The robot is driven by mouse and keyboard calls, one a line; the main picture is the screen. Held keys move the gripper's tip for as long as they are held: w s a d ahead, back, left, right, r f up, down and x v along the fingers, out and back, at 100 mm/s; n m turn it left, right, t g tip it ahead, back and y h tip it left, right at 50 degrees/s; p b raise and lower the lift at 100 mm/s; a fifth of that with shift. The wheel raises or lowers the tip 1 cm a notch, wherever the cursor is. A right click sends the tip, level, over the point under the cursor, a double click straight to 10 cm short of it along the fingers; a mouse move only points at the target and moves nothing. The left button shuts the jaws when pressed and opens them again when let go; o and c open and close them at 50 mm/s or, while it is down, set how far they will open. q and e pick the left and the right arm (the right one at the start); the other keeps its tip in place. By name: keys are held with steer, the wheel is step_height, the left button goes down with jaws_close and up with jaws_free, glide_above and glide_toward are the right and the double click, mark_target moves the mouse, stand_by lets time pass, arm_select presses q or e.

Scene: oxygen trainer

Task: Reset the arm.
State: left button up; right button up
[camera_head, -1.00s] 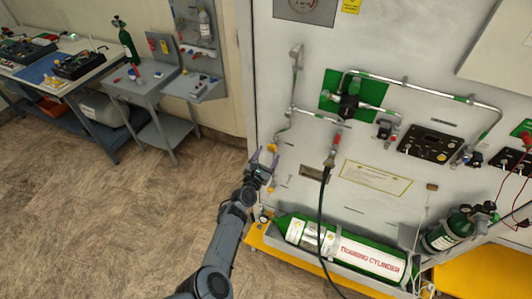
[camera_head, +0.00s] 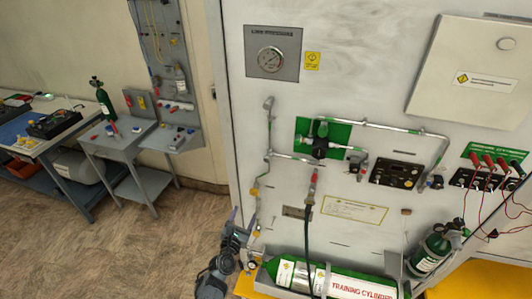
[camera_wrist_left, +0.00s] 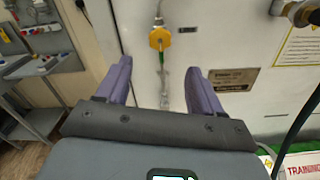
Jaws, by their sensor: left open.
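My left gripper (camera_head: 243,220) is in the lower middle of the head view, in front of the lower left part of the white panel (camera_head: 370,85). In the left wrist view its two purple fingers (camera_wrist_left: 160,85) are spread apart with nothing between them. A yellow fitting (camera_wrist_left: 162,38) on a thin pipe hangs on the panel beyond the fingertips, apart from them. The right gripper does not show in either view.
A green training cylinder (camera_head: 290,272) lies in a cradle at the panel's foot, right of my gripper. A black hose (camera_head: 307,235) hangs down the panel. A grey stand (camera_head: 122,140) and workbench (camera_head: 25,150) stand left. Open floor lies between.

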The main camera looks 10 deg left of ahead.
arm_select(q)
steer(key=s+a+f+m+g, duration=0.3)
steer(key=s+a+f+m, duration=0.1)
steer(key=s+a+m, duration=0.25)
steer(key=s+a+f+m+g, duration=0.3)
steer(key=s+a+m, duration=0.3)
steer(key=a+m, duration=0.2)
steer(key=s+r+m+g+y, duration=0.1)
steer(key=s+m+g+y, duration=0.15)
steer(key=s+m, duration=0.4)
steer(key=s+d+r+m+g, duration=0.2)
steer(key=s+d+r+m, duration=0.15)
steer(key=s, duration=0.45)
steer(key=s+d+r+m+g+h, duration=0.1)
steer(key=s+d+r+m+g, duration=0.15)
steer(key=s+d+m, duration=0.45)
steer(key=s+d+r+m+g, duration=0.15)
steer(key=s+r, duration=0.25)
steer(key=s, duration=0.6)
step_height(320, 180, up, 14)
steer(key=m+p, duration=0.1)
steer(key=p, duration=1.3)
steer(key=shift+s+d+f, duration=0.1)
steer(key=shift+f, duration=0.05)
